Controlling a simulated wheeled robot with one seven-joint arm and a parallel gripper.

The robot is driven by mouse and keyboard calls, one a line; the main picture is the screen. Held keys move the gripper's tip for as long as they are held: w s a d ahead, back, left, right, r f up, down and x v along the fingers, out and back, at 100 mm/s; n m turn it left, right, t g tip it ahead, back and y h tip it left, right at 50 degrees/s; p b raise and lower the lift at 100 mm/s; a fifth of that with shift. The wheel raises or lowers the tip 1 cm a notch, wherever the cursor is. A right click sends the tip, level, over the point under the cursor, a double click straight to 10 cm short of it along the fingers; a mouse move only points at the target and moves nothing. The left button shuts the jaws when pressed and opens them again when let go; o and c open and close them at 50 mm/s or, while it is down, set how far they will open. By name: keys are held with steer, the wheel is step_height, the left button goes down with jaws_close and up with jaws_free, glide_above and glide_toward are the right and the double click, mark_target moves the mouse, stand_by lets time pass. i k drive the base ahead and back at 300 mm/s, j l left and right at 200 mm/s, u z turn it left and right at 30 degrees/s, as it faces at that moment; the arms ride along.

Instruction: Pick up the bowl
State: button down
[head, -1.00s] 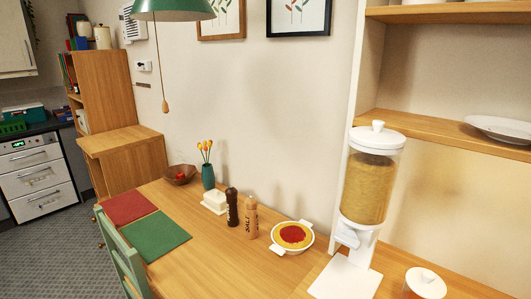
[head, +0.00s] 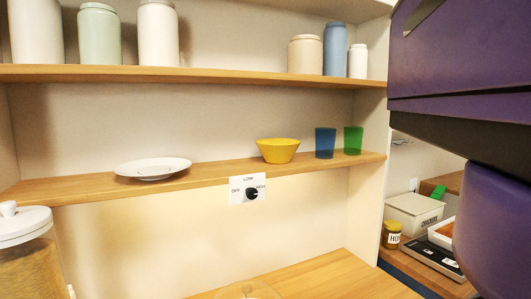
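A yellow bowl (head: 278,151) stands upright on the lower wooden shelf in the head view, right of the middle. It sits between a white plate on its left and a blue cup on its right. My gripper is not in view. Large purple parts at the right edge of the head view are close to the camera and cover the far right of the scene.
The lower shelf (head: 222,173) also holds the white plate (head: 153,168), blue cup (head: 325,143) and green cup (head: 353,140). Several jars stand on the upper shelf (head: 190,74). A dial (head: 252,193) is below the bowl. A dispenser (head: 28,255) stands lower left.

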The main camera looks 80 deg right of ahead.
mark_target(274, 150)
steer(key=z, duration=1.5)
